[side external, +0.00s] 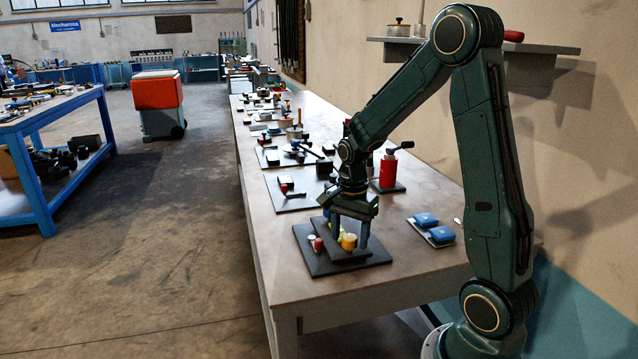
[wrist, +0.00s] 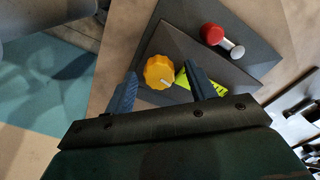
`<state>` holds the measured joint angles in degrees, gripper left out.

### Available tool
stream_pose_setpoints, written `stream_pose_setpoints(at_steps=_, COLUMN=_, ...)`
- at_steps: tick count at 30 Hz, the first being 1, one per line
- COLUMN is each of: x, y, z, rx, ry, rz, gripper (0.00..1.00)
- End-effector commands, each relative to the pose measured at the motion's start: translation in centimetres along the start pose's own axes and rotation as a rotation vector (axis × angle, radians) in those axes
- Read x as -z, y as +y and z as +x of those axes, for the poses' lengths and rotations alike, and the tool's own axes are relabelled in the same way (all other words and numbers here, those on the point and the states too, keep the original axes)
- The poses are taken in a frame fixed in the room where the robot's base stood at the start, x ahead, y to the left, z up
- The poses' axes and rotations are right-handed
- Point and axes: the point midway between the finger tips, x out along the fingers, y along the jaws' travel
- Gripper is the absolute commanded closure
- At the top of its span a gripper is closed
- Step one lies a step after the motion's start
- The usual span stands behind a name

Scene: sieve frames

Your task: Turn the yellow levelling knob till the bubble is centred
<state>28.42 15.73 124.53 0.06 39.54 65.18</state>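The yellow levelling knob (wrist: 158,71) has a scalloped rim and a pale pointer mark. It sits on a dark block (side external: 341,253), and it also shows in the side view (side external: 349,242). My gripper (wrist: 160,68) is open, pointing down, with one blue-grey finger on either side of the knob. In the wrist view there is a visible gap between the knob and each finger. A yellow-green level vial (wrist: 183,83) lies beside the knob, partly hidden by the right finger. I cannot make out its bubble.
The block rests on a dark base plate (side external: 313,262).

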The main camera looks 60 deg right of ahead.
Motion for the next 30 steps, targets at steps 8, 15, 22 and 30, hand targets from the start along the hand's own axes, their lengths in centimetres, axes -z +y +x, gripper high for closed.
stream_pose_setpoints(at_steps=8, x=0.0, y=0.1, z=0.1, rx=-0.002, ry=-0.002, rz=-0.001, gripper=0.45)
stream_pose_setpoints(at_steps=15, x=0.0, y=0.0, z=-0.8, rx=0.000, ry=-0.001, rz=-0.001, gripper=0.45)
stream_pose_setpoints(at_steps=22, x=0.0, y=0.0, z=-3.4, rx=0.002, ry=0.000, rz=-0.001, gripper=0.45)
stream_pose_setpoints(at_steps=30, x=0.0, y=-0.1, z=-8.0, rx=0.004, ry=0.001, rz=-0.001, gripper=0.45)
